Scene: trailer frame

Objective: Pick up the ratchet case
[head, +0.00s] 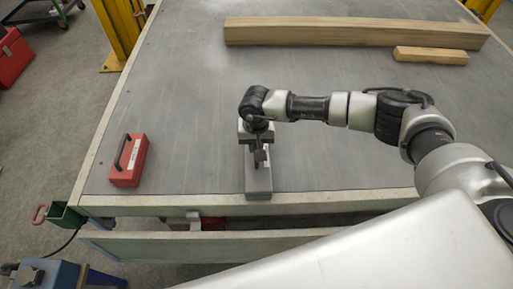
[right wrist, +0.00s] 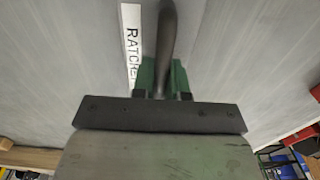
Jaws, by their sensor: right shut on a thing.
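The ratchet case (head: 258,183) is a grey box near the front edge of the table, below my right gripper (head: 260,155) in the head view. In the right wrist view its white label (right wrist: 132,45) reads "RATCHE", with the rest hidden. My right gripper, with green fingers (right wrist: 162,78) in that view, is shut on the case's dark handle (right wrist: 167,35). I cannot tell whether the case touches the table. My left gripper is not in view.
A red case (head: 129,160) with a dark handle lies on the table (head: 190,110) at the left. A long wooden beam (head: 350,32) and a short block (head: 430,55) lie at the back. The table between is clear.

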